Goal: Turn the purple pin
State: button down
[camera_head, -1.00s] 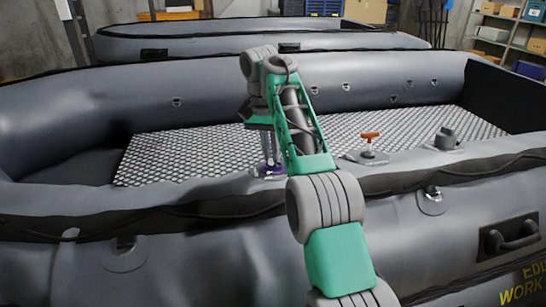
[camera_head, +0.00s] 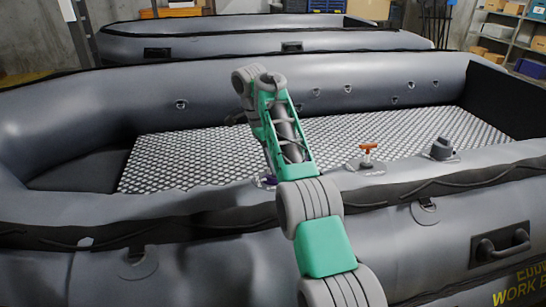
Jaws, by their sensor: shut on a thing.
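The purple pin (camera_head: 265,181) shows as a small purple patch low on the near tube of the grey boat, just left of my forearm. Most of it is hidden behind my green and grey arm. My gripper (camera_head: 269,176) is down at the pin and shut on it. Its fingers are almost wholly covered by my arm, so the exact grip and the pin's angle cannot be made out.
A red-orange T-handle (camera_head: 368,148) and a dark grey knob (camera_head: 442,147) stand on the same tube to the right. The patterned boat floor (camera_head: 190,160) is bare. A second boat (camera_head: 250,38) lies behind, with shelves (camera_head: 500,35) at the back right.

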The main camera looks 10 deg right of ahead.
jog(key=shift+m+p, duration=0.45)
jog(key=shift+m, duration=0.15)
jog(key=c, duration=1.5)
grip_release()
jog(key=p+v, duration=0.7)
jog(key=p, duration=0.2)
jog(key=shift+w+r, duration=0.25)
jog(key=shift+r, duration=0.05)
